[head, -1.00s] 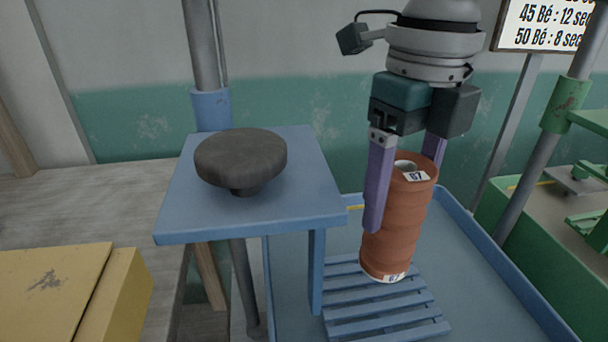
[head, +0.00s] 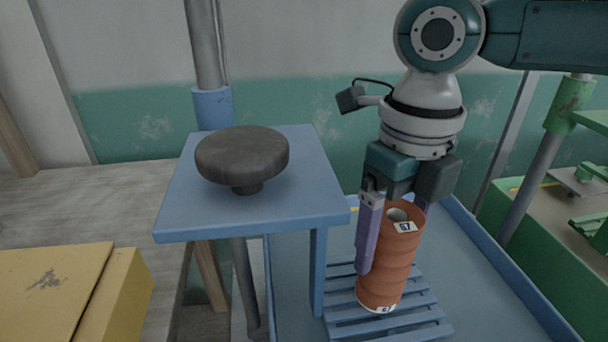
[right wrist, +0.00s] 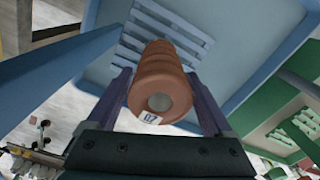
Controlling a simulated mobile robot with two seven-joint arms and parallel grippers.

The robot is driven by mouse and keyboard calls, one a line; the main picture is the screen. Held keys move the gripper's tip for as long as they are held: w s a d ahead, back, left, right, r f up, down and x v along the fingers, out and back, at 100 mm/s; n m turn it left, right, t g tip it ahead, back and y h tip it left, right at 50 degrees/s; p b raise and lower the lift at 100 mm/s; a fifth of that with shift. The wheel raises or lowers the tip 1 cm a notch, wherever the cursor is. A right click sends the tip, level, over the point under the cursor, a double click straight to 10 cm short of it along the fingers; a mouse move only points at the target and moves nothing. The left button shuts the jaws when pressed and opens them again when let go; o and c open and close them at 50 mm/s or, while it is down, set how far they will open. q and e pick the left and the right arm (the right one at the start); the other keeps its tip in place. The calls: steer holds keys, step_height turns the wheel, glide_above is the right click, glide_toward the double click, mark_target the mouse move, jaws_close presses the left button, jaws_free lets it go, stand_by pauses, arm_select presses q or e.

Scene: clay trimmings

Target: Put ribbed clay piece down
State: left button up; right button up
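The ribbed clay piece (head: 390,272) is an orange-brown ribbed cylinder with a hollow top and white labels marked 67. My right gripper (head: 386,248) points down with its purple fingers on either side of the piece and holds it, slightly tilted. The piece's lower end is over the blue slatted rack (head: 430,325); I cannot tell whether it touches the slats. In the right wrist view, the clay piece (right wrist: 160,92) sits between the fingers of the gripper (right wrist: 158,76), with the slats beyond it. My left gripper is not in view.
A blue stand (head: 310,190) carrying a dark round disc (head: 242,155) rises left of the piece. The rack lies in a blue tray with a raised rim (head: 520,285). A yellow box (head: 60,290) is at lower left, and green machinery (head: 590,230) is at right.

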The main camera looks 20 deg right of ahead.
steer(key=shift+o, duration=0.9)
steer(key=shift+r, duration=0.25)
step_height(320, 180, up, 12)
steer(key=shift+f, duration=0.1)
